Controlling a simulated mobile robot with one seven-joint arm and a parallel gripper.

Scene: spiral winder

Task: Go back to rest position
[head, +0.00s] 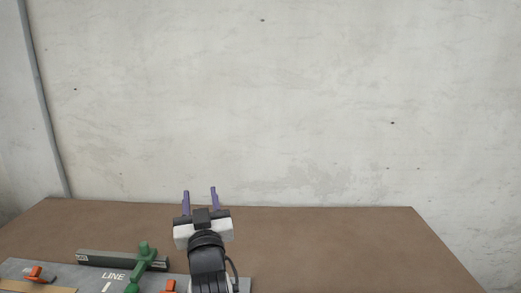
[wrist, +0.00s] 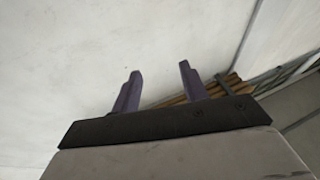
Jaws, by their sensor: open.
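My gripper (head: 200,191) is raised over the brown table, with its two purple fingers spread apart and pointing up in the head view. Nothing is between the fingers. In the wrist view my gripper (wrist: 160,78) also shows open and empty, against a pale wall.
The brown table (head: 330,245) is bare to the right. At its front left lies a grey board (head: 65,273) marked LINE, with a green part (head: 146,258), a dark bar (head: 100,258) and orange pieces (head: 38,274). A pale wall (head: 300,110) stands behind. Brown rods (wrist: 185,96) show in the wrist view.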

